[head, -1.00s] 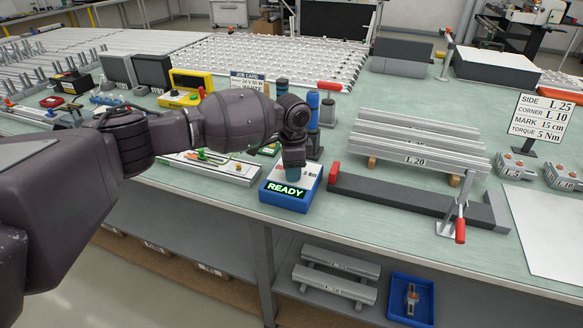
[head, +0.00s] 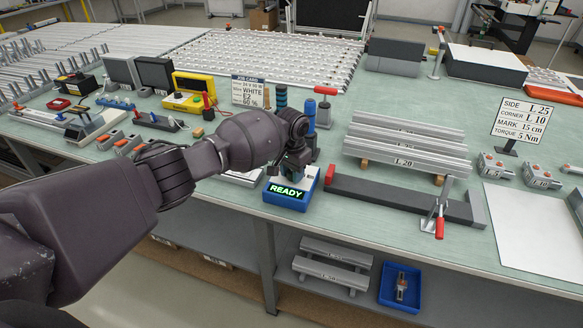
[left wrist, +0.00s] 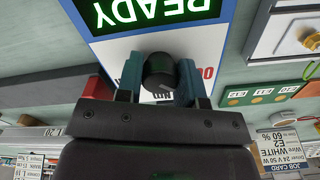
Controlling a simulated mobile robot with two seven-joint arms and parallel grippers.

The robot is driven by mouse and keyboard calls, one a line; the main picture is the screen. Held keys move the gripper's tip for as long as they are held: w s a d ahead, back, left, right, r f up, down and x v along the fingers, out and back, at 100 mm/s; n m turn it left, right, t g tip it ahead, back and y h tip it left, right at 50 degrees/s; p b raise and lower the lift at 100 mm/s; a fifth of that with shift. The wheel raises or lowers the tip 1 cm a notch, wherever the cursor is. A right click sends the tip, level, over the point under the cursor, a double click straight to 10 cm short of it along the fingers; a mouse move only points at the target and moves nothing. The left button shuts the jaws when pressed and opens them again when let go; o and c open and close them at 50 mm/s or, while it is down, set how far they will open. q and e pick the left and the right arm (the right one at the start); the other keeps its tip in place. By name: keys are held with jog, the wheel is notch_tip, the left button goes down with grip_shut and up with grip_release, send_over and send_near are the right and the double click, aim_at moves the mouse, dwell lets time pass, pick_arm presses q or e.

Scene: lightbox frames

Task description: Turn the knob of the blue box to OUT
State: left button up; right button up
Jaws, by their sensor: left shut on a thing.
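The blue box (head: 297,203) stands near the front edge of the green bench, its display lit with READY. Its top face and the green display (left wrist: 150,10) show upside down in the left wrist view. The dark round knob (left wrist: 158,70) sits on that face. My left gripper (head: 293,172) comes down onto the box from above. In the left wrist view, my left gripper (left wrist: 160,80) is shut on the knob, one finger on each side. The fingers hide part of the printing around the knob, so I cannot read its setting. My right gripper is not in view.
A blue-handled tool (head: 310,110) and a red-topped post (head: 325,105) stand just behind the box. The job card (head: 247,92) is behind to the left. Metal profiles (head: 405,145) and a dark bar (head: 395,198) lie to the right. Open floor is in front.

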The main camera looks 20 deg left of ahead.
pick_arm(q)
jog(key=shift+n, duration=0.4)
jog(key=o, duration=0.9)
jog(key=shift+r+p, duration=0.55)
jog(key=shift+r, duration=4.9)
